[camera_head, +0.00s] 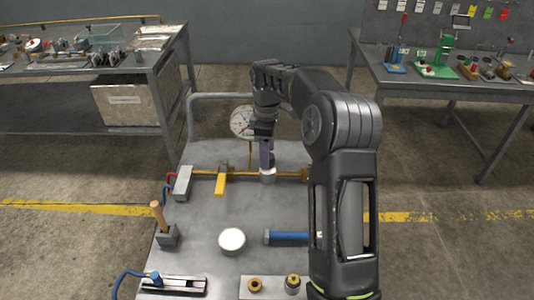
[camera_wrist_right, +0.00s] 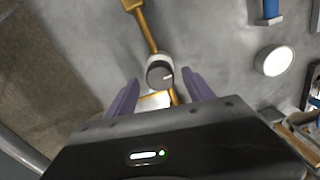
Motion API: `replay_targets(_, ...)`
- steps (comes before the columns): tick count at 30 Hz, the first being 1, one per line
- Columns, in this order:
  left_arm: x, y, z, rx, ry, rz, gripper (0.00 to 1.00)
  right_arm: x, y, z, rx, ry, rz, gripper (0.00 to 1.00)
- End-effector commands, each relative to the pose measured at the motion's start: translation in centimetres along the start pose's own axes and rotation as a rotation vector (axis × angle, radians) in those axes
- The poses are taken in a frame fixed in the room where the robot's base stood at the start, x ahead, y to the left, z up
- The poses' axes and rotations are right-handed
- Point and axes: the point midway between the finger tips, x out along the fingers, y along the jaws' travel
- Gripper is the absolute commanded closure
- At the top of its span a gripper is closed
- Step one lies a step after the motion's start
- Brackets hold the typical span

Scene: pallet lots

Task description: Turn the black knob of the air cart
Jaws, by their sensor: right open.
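The black knob (camera_wrist_right: 160,73) has a pale mark on its face and sits on a round light base on the brass pipe of the air cart (camera_head: 195,240). In the head view the knob's light base (camera_head: 268,177) shows just under my right gripper, whose fingers hide the black top. My right gripper (camera_head: 266,157) points down over it. In the wrist view the purple fingers of my right gripper (camera_wrist_right: 160,84) are apart, one on each side of the knob, with gaps between. My left gripper is not in view.
A round gauge (camera_head: 243,122) stands behind the knob. On the cart are a yellow lever (camera_head: 220,185), a wooden-handled tool (camera_head: 158,215), a white round cap (camera_head: 232,240) and a blue cylinder (camera_head: 290,237). Benches stand left and right behind.

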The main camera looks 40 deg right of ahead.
Motion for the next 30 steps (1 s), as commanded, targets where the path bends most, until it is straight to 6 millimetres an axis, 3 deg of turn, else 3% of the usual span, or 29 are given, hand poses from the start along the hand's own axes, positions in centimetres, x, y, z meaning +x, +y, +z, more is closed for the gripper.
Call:
replay_targets(12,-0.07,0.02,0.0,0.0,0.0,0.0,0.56,1.08,0.01,-0.01,0.0,0.001,0.001,0.4)
replay_targets(30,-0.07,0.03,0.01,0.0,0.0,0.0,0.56,1.03,0.01,-0.02,0.0,0.001,0.001,0.89)
